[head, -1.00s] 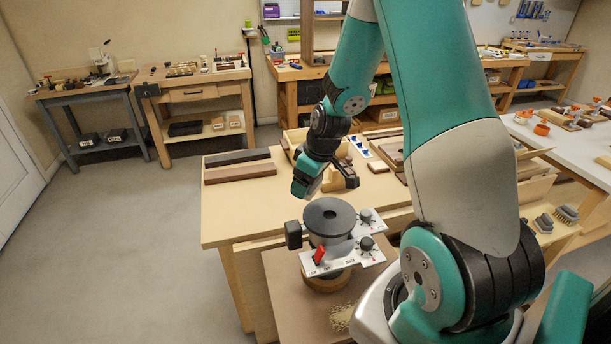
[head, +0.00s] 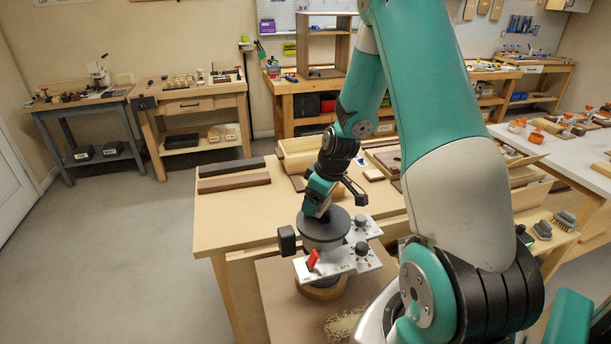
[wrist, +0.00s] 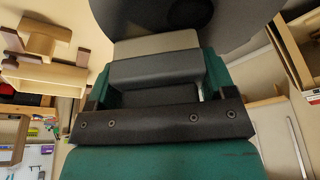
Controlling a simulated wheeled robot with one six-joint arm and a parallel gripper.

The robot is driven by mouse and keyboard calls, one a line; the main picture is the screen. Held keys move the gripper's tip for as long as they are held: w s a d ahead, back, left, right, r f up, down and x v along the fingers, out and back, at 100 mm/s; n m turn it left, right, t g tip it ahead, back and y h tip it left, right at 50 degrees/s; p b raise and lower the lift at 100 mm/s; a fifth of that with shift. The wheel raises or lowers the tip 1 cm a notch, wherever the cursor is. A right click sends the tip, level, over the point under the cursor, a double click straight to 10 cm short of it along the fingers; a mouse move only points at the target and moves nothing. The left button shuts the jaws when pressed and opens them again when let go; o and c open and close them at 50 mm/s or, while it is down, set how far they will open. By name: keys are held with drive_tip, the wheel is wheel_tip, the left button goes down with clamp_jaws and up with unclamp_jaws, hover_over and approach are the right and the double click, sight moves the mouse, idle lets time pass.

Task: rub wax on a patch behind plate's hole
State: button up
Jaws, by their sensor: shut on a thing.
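The plate (head: 326,228) is a dark round disc on top of a grey machine body with front control panels. In the wrist view it fills the top edge (wrist: 235,25); its hole is hard to make out. My gripper (head: 317,210) points down at the plate's left rear part. In the wrist view my gripper (wrist: 155,72) is shut on a pale grey-beige block, seemingly the wax (wrist: 155,45). The block's far end lies at or just over the plate; I cannot tell whether it touches. The wax is hidden in the head view.
Dark wood strips (head: 233,175) lie on the bench (head: 225,215) behind. Brushes (head: 563,220) stand at right. The bench's left front is clear.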

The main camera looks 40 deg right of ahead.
drive_tip(key=shift+s+d, duration=0.3)
drive_tip(key=shift+d, duration=0.4)
drive_tip(key=shift+s+d, duration=0.3)
drive_tip(key=shift+d, duration=0.35)
drive_tip(key=shift+s+d, duration=0.15)
drive_tip(key=shift+d, duration=0.1)
drive_tip(key=shift+a, duration=0.25)
drive_tip(key=shift+w+a+f, duration=0.1)
drive_tip(key=shift+w+a, duration=0.25)
drive_tip(key=shift+a, duration=0.25)
drive_tip(key=shift+w+a, duration=0.4)
drive_tip(key=shift+a, duration=0.5)
drive_tip(key=shift+w+a, duration=0.4)
drive_tip(key=shift+a, duration=0.45)
drive_tip(key=shift+w+a, duration=0.4)
drive_tip(key=shift+a, duration=0.5)
wheel_tip(320, 180, up, 3)
drive_tip(key=shift+w+a+f+p, duration=0.1)
drive_tip(key=shift+p, duration=0.55)
drive_tip(key=shift+r+p, duration=0.3)
drive_tip(key=shift+r, duration=0.05)
drive_tip(key=shift+r+p, duration=0.3)
drive_tip(key=shift+r, duration=0.05)
wheel_tip(320, 180, up, 4)
drive_tip(key=p, duration=0.3)
